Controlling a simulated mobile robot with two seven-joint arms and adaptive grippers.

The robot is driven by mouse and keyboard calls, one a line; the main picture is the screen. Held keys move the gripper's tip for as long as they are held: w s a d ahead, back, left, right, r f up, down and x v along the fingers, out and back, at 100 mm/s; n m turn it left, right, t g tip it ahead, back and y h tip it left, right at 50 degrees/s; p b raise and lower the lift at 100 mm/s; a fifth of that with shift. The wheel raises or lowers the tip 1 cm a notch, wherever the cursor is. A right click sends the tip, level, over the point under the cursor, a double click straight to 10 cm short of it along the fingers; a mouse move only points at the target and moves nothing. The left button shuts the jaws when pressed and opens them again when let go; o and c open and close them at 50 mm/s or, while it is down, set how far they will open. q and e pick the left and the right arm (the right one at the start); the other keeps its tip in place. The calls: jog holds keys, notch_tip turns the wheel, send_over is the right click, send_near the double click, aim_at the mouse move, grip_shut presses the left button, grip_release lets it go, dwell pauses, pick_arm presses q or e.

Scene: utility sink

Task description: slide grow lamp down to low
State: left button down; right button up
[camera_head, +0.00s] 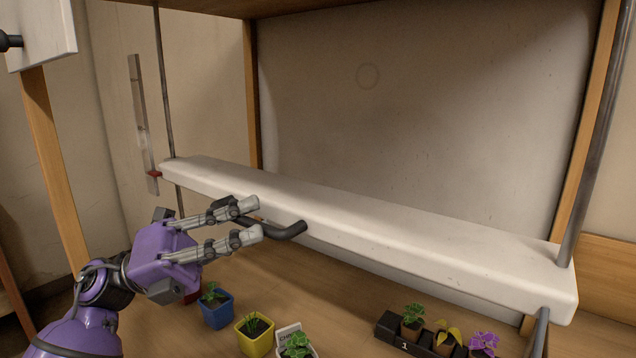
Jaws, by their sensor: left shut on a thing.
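The grow lamp (370,220) is a long white bar spanning the shelf frame, low above the plants. A metal rod passes through each end, the left rod (163,90) and the right rod (600,130). A black handle (290,230) sticks out from its front face. My left gripper (257,218) is shut on this handle, its fingers covering the handle's left part. A red pointer (154,175) at the lamp's left end is near the bottom of an upright scale strip (139,110), whose markings are too small to read. My right gripper is not in view.
Small plants stand on the wooden surface (340,300) below the lamp: a blue pot (216,312), a yellow pot (256,338) and a black tray marked 1 (390,331). A wooden post (55,170) stands at left. Above the lamp is open space.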

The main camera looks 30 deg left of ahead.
pick_arm(q)
jog(key=c, duration=2)
grip_release()
jog(key=shift+s+d+r, duration=0.1)
jog(key=shift+s, duration=0.1)
jog(key=shift+c, duration=0.2)
jog(key=s+v, duration=0.1)
jog(key=v, duration=1.1)
jog(key=shift+d+r, duration=0.2)
jog(key=shift+r, duration=0.05)
